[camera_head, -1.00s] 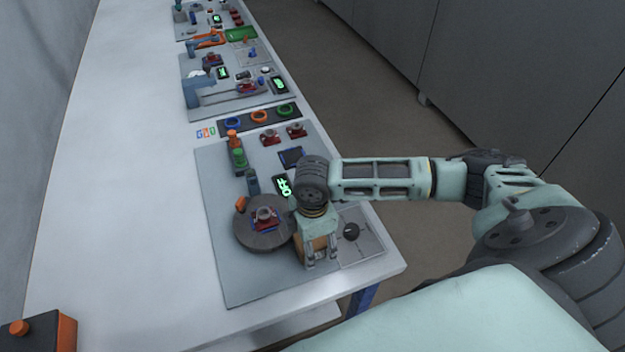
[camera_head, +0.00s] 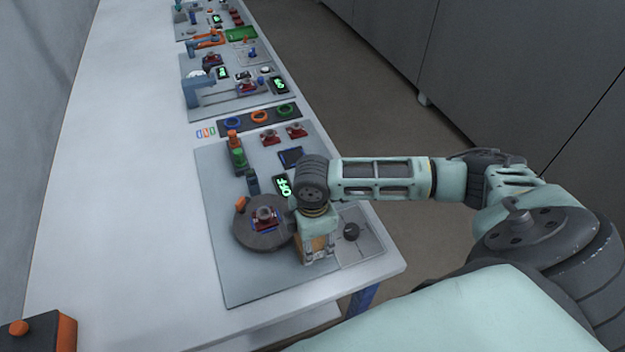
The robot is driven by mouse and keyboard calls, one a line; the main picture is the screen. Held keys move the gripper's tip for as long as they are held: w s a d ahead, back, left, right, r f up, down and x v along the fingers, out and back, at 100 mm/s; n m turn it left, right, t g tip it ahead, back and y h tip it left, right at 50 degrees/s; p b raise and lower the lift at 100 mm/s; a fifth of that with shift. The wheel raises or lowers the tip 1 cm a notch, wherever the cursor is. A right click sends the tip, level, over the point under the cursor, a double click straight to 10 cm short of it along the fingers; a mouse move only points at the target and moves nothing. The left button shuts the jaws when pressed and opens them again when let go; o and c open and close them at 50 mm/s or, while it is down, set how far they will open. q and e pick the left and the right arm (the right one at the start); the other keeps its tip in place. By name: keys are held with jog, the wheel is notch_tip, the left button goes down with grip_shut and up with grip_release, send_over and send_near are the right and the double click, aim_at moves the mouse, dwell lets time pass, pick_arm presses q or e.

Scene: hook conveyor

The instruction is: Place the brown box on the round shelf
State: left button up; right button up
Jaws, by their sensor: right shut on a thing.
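The brown box (camera_head: 313,246) is at the right of the grey panel, largely hidden by my right gripper. My right gripper (camera_head: 318,258) points down and is shut on the brown box. I cannot tell whether the box touches the panel. The round shelf (camera_head: 249,237) is a dark grey disc just left of the gripper. A small red and blue part with a grey round top (camera_head: 265,216) stands on the disc. My left gripper is not in view.
Several more fixtures fill the far table. The white table (camera_head: 130,215) is clear on the left.

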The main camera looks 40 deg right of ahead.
jog(key=shift+w+r, duration=0.1)
jog(key=shift+r, duration=0.5)
notch_tip(320, 180, up, 3)
jog(key=shift+f+b, duration=0.1)
jog(key=shift+b, duration=0.5)
jog(key=s+d+r+b, duration=0.2)
jog(key=s+d+r, duration=0.5)
jog(key=s+d, duration=0.1)
jog(key=shift+s, duration=0.35)
jog(key=shift+a, duration=0.1)
